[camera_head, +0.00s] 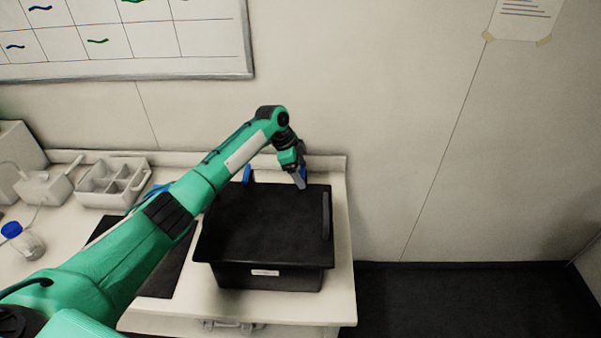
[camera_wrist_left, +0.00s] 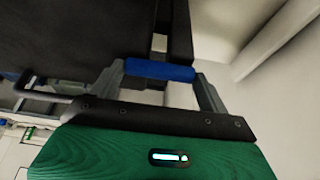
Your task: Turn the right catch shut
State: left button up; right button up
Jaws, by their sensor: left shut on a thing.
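A black lidded box (camera_head: 262,232) stands on the bench. A blue catch (camera_head: 247,174) stands up at the back left of its lid. The right catch (camera_head: 304,173), also blue, is at the back right, partly hidden by my left gripper (camera_head: 299,181). In the left wrist view, the right catch (camera_wrist_left: 160,70) is a blue bar spanning the gap between my left gripper's two grey fingers, which are shut on it. The dark lid edge lies just behind it. How far the catch is turned is hard to tell. My right gripper is out of view.
A grey bar (camera_head: 326,216) runs along the lid's right side. A dark mat (camera_head: 158,272) lies left of the box, under my left arm. A white divided tray (camera_head: 112,184) and a blue-capped jar (camera_head: 22,240) stand further left. The wall rises close behind.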

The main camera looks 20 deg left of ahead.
pick_arm(q)
jog(key=shift+r, duration=0.1)
dwell(0.3)
jog(key=o, duration=1)
jog(key=shift+a+r, duration=0.15)
jog(key=shift+r, duration=0.1)
jog(key=b+v, duration=0.4)
jog(key=v, duration=0.9)
